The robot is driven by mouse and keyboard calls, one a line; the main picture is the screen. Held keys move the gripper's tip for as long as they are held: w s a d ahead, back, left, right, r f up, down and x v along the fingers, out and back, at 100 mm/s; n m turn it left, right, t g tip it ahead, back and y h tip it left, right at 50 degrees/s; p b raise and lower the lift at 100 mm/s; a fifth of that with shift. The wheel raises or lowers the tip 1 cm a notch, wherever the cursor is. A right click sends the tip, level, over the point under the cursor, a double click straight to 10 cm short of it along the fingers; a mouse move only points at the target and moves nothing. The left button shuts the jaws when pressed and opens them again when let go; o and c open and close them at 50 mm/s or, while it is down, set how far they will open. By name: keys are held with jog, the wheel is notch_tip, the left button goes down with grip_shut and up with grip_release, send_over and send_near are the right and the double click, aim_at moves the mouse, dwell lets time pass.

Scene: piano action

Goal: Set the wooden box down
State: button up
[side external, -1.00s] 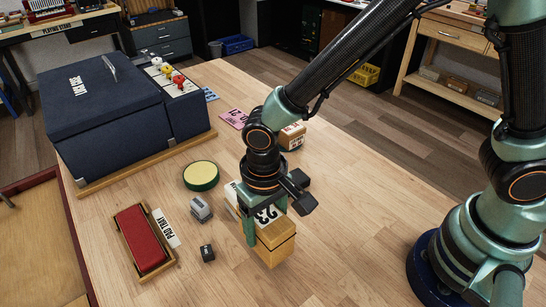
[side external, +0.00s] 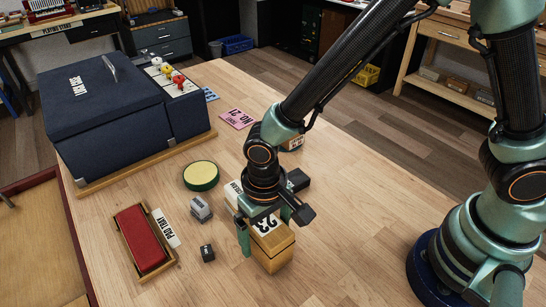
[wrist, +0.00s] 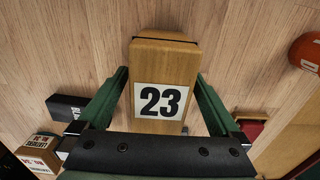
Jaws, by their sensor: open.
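The wooden box (side external: 273,250) carries a white label with the number 23 and rests on the light wood table. It also shows in the wrist view (wrist: 165,60), with the 23 label facing the camera. My gripper (side external: 264,228) is above and around the box, one green finger on each side. In the wrist view the fingers (wrist: 165,100) are spread, with a gap between each finger and the box. The gripper hides part of the box's top in the side view.
A red pad in a wooden tray (side external: 155,264), a small grey block (side external: 201,210), a small black block (side external: 207,253) and a round green-rimmed pad (side external: 201,176) lie left of the box. A large dark blue case (side external: 105,115) stands at the back left. Table right of the box is clear.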

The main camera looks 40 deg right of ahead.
notch_tip(320, 180, up, 12)
jog(key=shift+f, duration=0.2)
jog(key=shift+w+d+r, duration=0.1)
jog(key=shift+r, duration=0.15)
jog(key=d+r+t, duration=0.2)
jog(key=d+r, duration=0.2)
jog(key=d, duration=0.7)
jog(key=d+r+t, duration=0.3)
jog(key=d+r, duration=0.2)
jog(key=d, duration=0.7)
jog(key=shift+w+d+r+t, duration=0.15)
jog(key=shift+d+r+t, duration=0.05)
jog(key=shift+r+t, duration=0.1)
